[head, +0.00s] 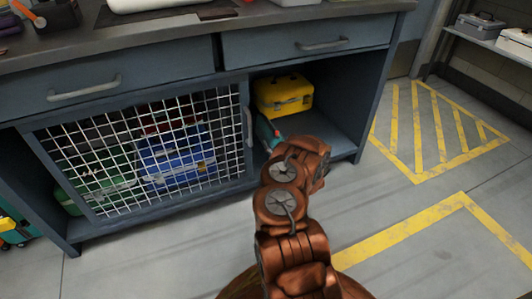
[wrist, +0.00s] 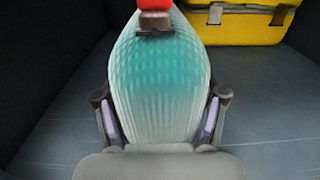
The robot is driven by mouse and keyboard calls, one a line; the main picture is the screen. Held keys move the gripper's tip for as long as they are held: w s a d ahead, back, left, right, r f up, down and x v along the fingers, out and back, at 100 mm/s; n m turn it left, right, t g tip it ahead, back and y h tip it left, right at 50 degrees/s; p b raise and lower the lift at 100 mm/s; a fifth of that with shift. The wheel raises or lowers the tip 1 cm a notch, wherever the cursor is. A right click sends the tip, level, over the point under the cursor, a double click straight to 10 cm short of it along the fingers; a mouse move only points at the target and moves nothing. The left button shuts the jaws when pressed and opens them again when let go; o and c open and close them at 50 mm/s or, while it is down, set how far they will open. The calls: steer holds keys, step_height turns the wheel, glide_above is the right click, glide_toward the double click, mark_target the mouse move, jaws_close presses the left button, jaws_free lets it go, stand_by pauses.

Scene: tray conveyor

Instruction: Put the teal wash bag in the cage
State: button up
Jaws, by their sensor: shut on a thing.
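The teal wash bag (wrist: 160,85) is ribbed, with a red piece and a dark fitting at its far end. It sits between the two fingers of my gripper (wrist: 160,115), which is shut on it. In the head view, a small teal part of the bag (head: 267,132) shows beside the right edge of the cage's mesh front; my arm hides the rest and most of the gripper. The cage (head: 190,126) is the white wire-mesh front under the counter. Green, blue and red cases show behind the mesh.
A yellow case (head: 284,98) stands in the open bay right of the mesh; it also shows behind the bag in the wrist view (wrist: 240,24). Drawers with handles (head: 85,88) run above. Floor with yellow markings (head: 420,232) is clear at right.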

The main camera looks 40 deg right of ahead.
steer(key=shift+w+a+f+b, duration=0.2)
steer(key=shift+w+a+b, duration=0.15)
steer(key=shift+w+a, duration=0.6)
steer(key=f+b, duration=0.2)
steer(key=f, duration=0.1)
steer(key=shift+w+a+f, duration=0.15)
steer(key=shift+a+f, duration=0.15)
steer(key=shift+a, duration=0.1)
steer(key=shift+r, duration=0.1)
steer(key=o, duration=1.5)
steer(key=shift+o, duration=0.2)
